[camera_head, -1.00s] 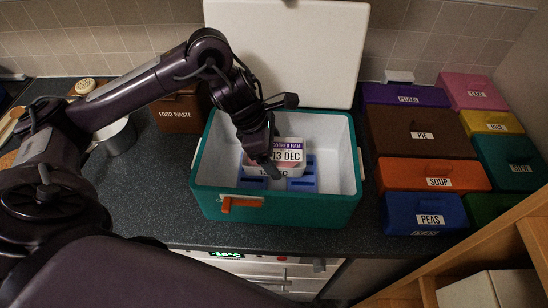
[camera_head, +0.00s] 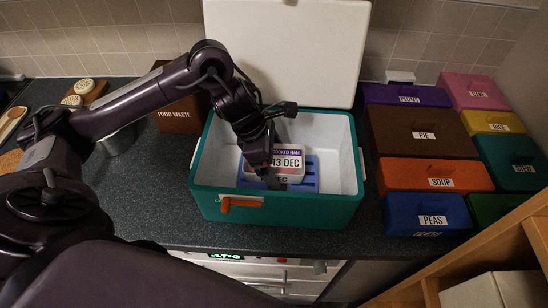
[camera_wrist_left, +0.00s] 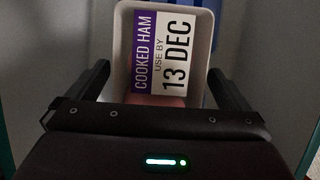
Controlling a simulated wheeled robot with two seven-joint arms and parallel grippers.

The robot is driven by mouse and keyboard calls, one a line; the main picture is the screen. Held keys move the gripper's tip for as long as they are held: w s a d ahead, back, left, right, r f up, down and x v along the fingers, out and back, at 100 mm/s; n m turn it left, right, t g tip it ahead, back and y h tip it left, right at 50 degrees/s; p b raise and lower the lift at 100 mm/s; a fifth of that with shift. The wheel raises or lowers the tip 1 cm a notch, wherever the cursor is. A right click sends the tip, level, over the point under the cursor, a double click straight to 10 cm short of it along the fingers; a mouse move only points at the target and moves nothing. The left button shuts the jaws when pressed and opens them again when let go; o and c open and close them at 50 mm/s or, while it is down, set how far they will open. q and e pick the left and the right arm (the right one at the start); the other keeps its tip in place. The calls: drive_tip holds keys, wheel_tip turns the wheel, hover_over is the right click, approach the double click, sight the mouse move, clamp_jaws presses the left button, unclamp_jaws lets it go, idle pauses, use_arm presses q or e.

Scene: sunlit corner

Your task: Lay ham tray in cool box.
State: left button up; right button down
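The ham tray (camera_head: 290,166) is a pale tub with a purple and white COOKED HAM, 13 DEC label. It lies inside the cool box (camera_head: 275,212), a teal box with white inner walls, on a blue slotted pad (camera_head: 306,186). My left gripper (camera_head: 272,160) reaches down into the box, one finger in front of the tray's near side. In the left wrist view the tray (camera_wrist_left: 165,50) sits between the two fingers of the left gripper (camera_wrist_left: 160,72), with narrow gaps beside it, so the gripper looks open. My right gripper is not in view.
The white lid (camera_head: 290,50) stands open behind the box. Labelled boxes crowd the right, among them the orange soup box (camera_head: 400,172) and blue peas box (camera_head: 408,210). A brown food waste bin (camera_head: 180,118) stands at the left. Dark counter (camera_head: 150,200) is clear left of the box.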

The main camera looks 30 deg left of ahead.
use_arm(q)
drive_tip(key=shift+r+p, duration=0.35)
drive_tip(key=shift+p, duration=0.05)
drive_tip(key=shift+a+r, duration=0.15)
drive_tip(key=shift+r, duration=0.2)
drive_tip(key=p+v, duration=0.2)
drive_tip(key=v, duration=0.9)
drive_tip(key=shift+r+p, duration=0.15)
drive_tip(key=shift+p, duration=0.15)
